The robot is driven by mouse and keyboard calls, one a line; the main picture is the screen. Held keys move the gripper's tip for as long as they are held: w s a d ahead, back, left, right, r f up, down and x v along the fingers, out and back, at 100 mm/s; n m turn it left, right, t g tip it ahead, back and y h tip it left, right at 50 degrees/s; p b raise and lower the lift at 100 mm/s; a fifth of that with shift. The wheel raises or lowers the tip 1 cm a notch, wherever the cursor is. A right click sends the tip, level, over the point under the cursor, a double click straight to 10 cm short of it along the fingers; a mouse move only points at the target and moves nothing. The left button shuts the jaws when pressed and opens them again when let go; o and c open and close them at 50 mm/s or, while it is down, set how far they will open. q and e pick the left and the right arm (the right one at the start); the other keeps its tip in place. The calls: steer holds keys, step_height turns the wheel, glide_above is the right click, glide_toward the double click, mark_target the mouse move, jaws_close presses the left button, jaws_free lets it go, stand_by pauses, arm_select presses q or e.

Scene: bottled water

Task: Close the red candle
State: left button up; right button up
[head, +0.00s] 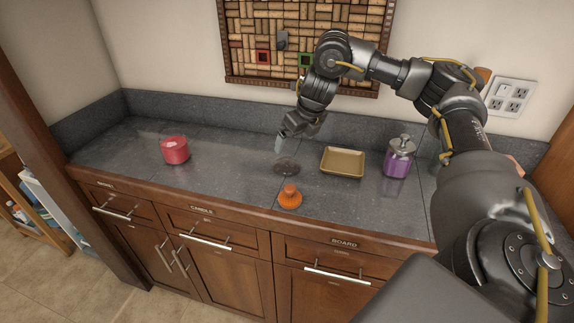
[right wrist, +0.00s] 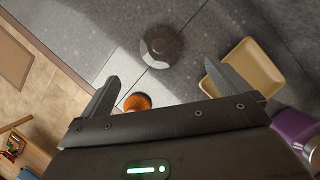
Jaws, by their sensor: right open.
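The red candle (head: 175,150) stands at the left of the grey counter, in a short round red jar with no lid to be seen on it. A dark, round, flat disc (head: 286,166), which looks like a lid, lies on the counter in the middle; the right wrist view also shows it (right wrist: 161,46). My right gripper (head: 280,143) is above the counter near the disc, to the right of the candle. Its fingers are apart and empty in the right wrist view (right wrist: 160,72). My left gripper is not in view.
An orange knobbed object (head: 290,197) sits near the counter's front edge. A cork board (head: 300,42) hangs on the wall. The counter between candle and disc is clear.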

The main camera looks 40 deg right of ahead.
mark_target(288, 157)
steer(key=b+x, duration=0.1)
steer(key=x, duration=0.2)
steer(key=shift+w+a+r, duration=0.1)
steer(key=shift+w, duration=0.05)
steer(key=x, duration=0.2)
steer(key=shift+f+b, duration=0.25)
steer(key=shift+b, duration=0.15)
steer(key=shift+w+f, duration=0.1)
steer(key=shift+f, duration=0.15)
steer(key=shift+w+f, duration=0.15)
steer(key=shift+w, duration=0.05)
steer(key=x, duration=0.5)
steer(key=shift+s+d+f, duration=0.1)
steer(key=shift+d, duration=0.1)
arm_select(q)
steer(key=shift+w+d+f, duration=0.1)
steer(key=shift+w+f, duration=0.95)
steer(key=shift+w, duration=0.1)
arm_select(e)
steer(key=shift+c, duration=0.4)
